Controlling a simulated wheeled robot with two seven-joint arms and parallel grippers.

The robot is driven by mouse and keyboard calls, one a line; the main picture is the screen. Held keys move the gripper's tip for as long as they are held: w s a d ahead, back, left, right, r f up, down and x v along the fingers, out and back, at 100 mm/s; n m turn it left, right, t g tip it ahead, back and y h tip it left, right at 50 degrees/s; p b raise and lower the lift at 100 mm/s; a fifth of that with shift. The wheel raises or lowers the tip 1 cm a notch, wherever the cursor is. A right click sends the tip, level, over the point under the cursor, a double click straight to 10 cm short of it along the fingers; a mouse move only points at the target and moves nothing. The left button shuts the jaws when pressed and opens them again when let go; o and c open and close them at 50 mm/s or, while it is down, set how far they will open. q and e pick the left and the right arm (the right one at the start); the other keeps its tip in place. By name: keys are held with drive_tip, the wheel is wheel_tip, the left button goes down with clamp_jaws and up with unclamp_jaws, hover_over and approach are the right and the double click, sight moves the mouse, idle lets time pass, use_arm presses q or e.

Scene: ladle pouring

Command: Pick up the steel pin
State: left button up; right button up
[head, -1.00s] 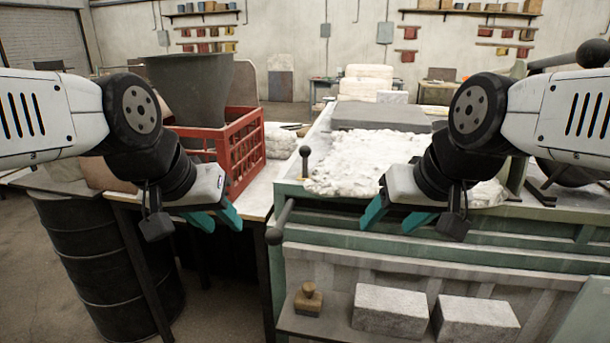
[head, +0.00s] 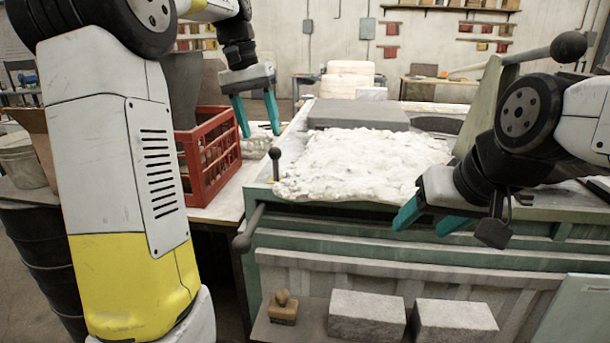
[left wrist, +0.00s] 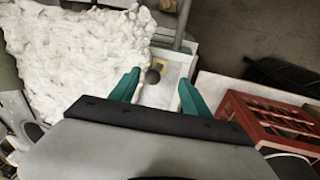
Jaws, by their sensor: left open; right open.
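The steel pin (head: 276,165) stands upright at the near left corner of the green-framed bench, with a dark round knob on top. My left gripper (head: 259,134) is open and empty, pointing down above the pin in the head view. In the left wrist view the pin's dark knob (left wrist: 154,76) appears between the two spread teal fingers (left wrist: 156,87), apart from both. The pin's shaft is mostly hidden there. My right gripper (head: 420,226) is open and empty, in front of the bench's right part.
White lumpy material (head: 360,165) covers the bench top right of the pin. A red crate (head: 208,160) stands on the table to the left. A bar handle with a ball end (head: 243,243) juts from the bench front. Pale blocks (head: 367,316) sit on a low shelf.

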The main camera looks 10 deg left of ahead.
sight(275, 153)
use_arm(q)
drive_tip(key=w+d+f, duration=0.1)
drive_tip(key=f, duration=0.4)
drive_tip(key=w+d+f, duration=0.1)
drive_tip(key=f, duration=0.2)
drive_tip(key=shift+w+d, duration=0.3)
drive_tip(key=shift+d, duration=0.05)
clamp_jaws()
